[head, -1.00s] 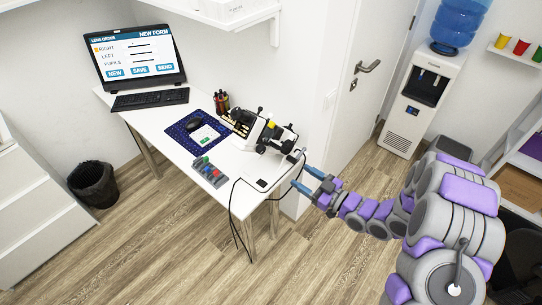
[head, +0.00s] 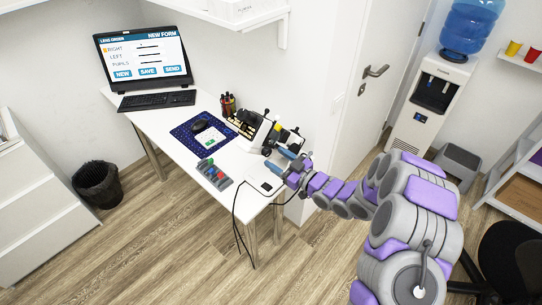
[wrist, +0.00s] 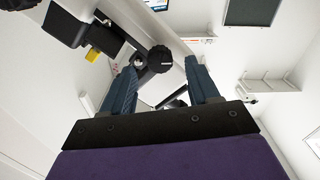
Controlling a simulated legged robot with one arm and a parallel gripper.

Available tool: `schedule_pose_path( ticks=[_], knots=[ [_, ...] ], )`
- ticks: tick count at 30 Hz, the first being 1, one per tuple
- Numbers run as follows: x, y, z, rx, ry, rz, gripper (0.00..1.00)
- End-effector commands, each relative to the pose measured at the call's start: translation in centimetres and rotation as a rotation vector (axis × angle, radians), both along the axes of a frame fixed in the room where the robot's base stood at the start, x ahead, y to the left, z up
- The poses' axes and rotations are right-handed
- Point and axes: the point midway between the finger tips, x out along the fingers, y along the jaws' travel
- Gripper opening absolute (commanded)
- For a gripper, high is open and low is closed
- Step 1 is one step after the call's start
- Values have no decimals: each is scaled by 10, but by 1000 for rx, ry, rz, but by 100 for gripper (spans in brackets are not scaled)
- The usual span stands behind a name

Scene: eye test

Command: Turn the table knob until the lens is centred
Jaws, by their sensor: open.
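The eye instrument (head: 258,133), white and black, stands at the right end of the white table. A round black knob (wrist: 160,58) on it shows in the wrist view, between and just beyond my fingertips. My gripper (head: 275,158) is open at the instrument's near right side. In the wrist view its two blue fingers (wrist: 161,82) are spread with a gap between them. I cannot tell whether either finger touches the knob. The lens cannot be made out. In the head view my fingers and the instrument's parts overlap, so the knob is not clear there.
The white table (head: 190,160) also holds a laptop (head: 145,60), a dark blue mat (head: 185,141), a pen cup (head: 227,105) and a grey tray of coloured pieces (head: 214,174). Cables hang off the near edge. A water cooler (head: 430,105) stands at the right.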

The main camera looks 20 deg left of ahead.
Motion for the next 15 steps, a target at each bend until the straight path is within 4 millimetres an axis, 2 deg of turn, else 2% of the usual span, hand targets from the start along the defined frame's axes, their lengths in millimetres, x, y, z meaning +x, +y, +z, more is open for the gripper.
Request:
schedule_pose_path(
  ticks=[6, 15],
  knots=[
    [9, 23, -1, -2, -1, 1, 60],
    [13, 31, 0, -1, 2, -1, 60]
  ],
)
